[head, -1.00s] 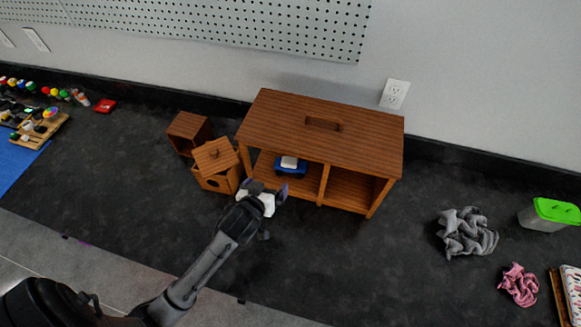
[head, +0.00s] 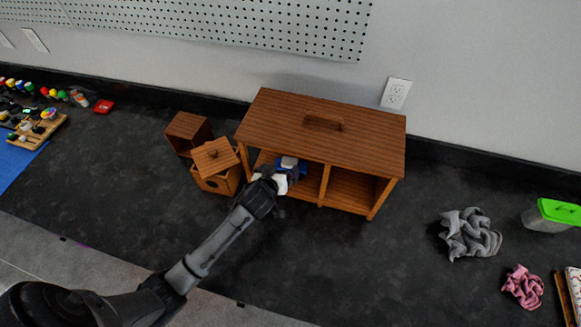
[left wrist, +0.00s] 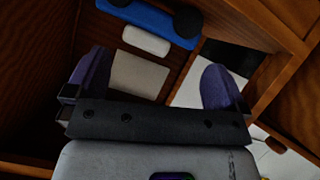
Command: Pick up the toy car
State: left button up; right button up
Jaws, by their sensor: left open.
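The toy car (head: 290,162), blue with a white top, sits in the left compartment of the wooden cabinet (head: 340,140). In the left wrist view the blue car (left wrist: 150,17) with dark wheels shows at the top edge, beyond the fingertips. My left gripper (head: 280,180) reaches into the front of that compartment and partly hides the car in the head view. In the left wrist view the left gripper (left wrist: 155,78) is open, its two purple fingers apart with no object between them. My right gripper is not in view.
The cabinet's roof, left wall and middle divider (head: 324,184) closely bound the compartment. Small wooden boxes (head: 217,165) stand just left of it. Grey cloth (head: 468,234), pink cloth (head: 522,287) and a green-lidded tub (head: 548,214) lie at right. The dark counter in front is mostly clear.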

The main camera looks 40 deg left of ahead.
aim_at(283, 165)
pick_arm(q)
jog(key=shift+b+x, duration=0.35)
jog(key=shift+x, duration=1.8)
jog(key=shift+a+r, duration=0.1)
jog(key=shift+c, duration=0.2)
jog(key=c, duration=0.6)
